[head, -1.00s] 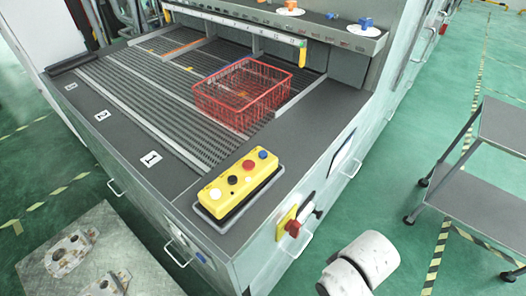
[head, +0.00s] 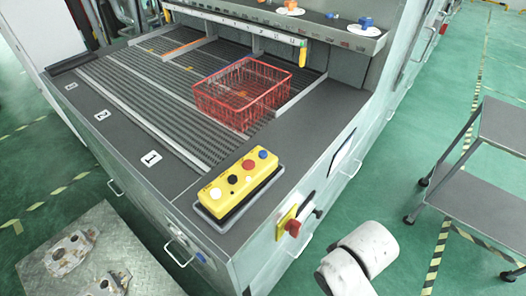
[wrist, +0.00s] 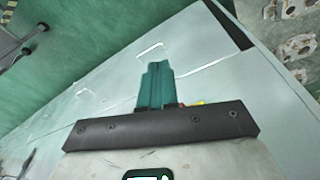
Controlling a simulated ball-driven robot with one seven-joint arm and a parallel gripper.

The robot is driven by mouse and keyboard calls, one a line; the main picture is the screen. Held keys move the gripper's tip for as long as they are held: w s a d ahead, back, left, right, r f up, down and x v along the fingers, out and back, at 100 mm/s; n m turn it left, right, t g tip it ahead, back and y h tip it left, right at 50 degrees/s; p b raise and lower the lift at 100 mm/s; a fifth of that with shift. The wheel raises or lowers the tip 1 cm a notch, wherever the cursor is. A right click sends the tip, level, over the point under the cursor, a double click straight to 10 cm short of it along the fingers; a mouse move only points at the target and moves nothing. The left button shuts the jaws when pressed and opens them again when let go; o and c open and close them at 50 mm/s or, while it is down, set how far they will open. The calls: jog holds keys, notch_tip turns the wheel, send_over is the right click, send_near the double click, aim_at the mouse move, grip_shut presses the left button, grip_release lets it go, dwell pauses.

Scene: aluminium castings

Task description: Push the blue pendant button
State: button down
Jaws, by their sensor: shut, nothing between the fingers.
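The yellow pendant (head: 240,185) lies in a grey tray on the near right corner of the machine top. Its blue button (head: 263,154) is at the far end of the row, past a red, a black and a white button. In the head view only part of my arm shows at the bottom right, apart from the pendant; my gripper is out of that picture. In the wrist view my gripper (wrist: 158,75) is shut and empty, its teal fingers together in front of the machine's pale side. The blue button does not show in the wrist view.
A red wire basket (head: 243,92) stands on the slatted bed behind the pendant. A red switch (head: 293,227) on a yellow plate juts from the machine's side. A grey shelf cart (head: 480,180) stands at right. Castings (head: 70,250) lie on a plate at lower left.

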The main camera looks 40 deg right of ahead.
jog(key=w+d+r+m+t+h, duration=0.4)
jog(key=w+d+r+m, duration=0.6)
jog(key=w+r, duration=0.6)
jog(key=w+d+r+m+t+h, duration=0.1)
jog(key=w+d+r+m, duration=0.2)
jog(key=r+m, duration=0.4)
jog(key=w+d+r+m+t, duration=0.2)
jog(key=d+r+m, duration=0.2)
jog(key=r+m, duration=0.3)
jog(key=w+a+m+y, duration=0.2)
jog(key=a+m+y, duration=0.2)
jog(key=a+m, duration=0.3)
jog(key=w+a+r+m+y, duration=0.1)
jog(key=w+a+m+y, duration=0.2)
jog(key=a+m+y, duration=0.2)
jog(key=a+m, duration=0.3)
jog(key=a, duration=0.3)
jog(key=shift+a+r, duration=0.3)
jog(key=shift+f, duration=0.1)
